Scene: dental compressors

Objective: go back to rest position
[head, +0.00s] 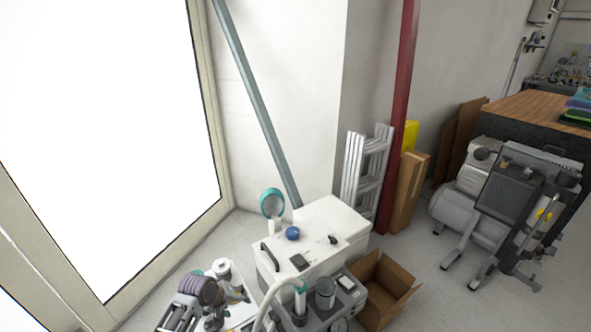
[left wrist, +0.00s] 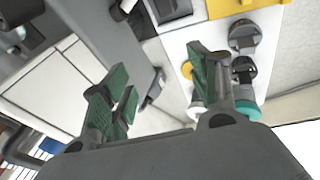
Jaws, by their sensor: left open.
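My left gripper (left wrist: 158,88) shows in the left wrist view with its two green-padded fingers spread apart. No object sits between the fingers. Behind them are a white surface and several small dark and teal parts, apart from the fingers as far as I can tell. In the head view I cannot clearly pick out the left gripper from the clutter at the bottom left. My right gripper is not in view.
A white cabinet (head: 326,222) and an open cardboard box (head: 383,289) stand at the lower middle of the head view. A compressor (head: 497,205) stands right, beside a wood-topped bench (head: 540,111). A ladder (head: 366,172) leans near a red post (head: 397,120). Floor between box and compressor is clear.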

